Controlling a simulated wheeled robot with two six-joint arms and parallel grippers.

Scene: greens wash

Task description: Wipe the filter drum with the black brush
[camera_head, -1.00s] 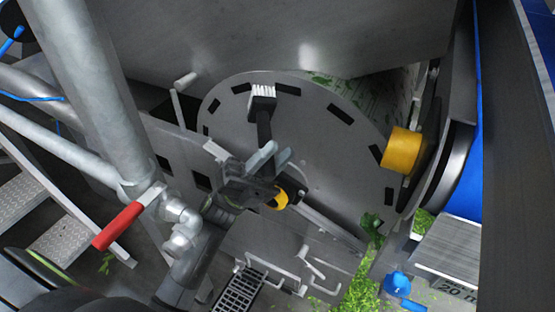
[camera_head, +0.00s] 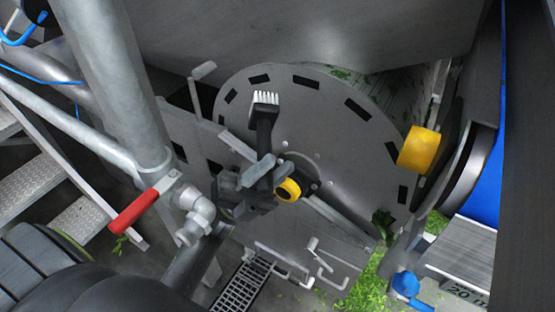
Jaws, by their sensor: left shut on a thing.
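The filter drum (camera_head: 345,140) shows its round grey end plate with dark slots around the rim, in the middle of the head view. Its curved side at the upper right has bits of green on it. My left gripper (camera_head: 262,172) is in front of the plate, shut on the black brush (camera_head: 265,118). The brush points up, with its white bristles at the top. The bristles overlap the plate in the picture; I cannot tell whether they touch it. My right gripper is not in view.
A grey pipe with a red-handled valve (camera_head: 133,211) stands at the left. A yellow cylinder (camera_head: 419,149) and a blue-sided machine are at the right. A floor grate (camera_head: 241,288) and scattered greens (camera_head: 372,285) lie below. Metal steps are at the far left.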

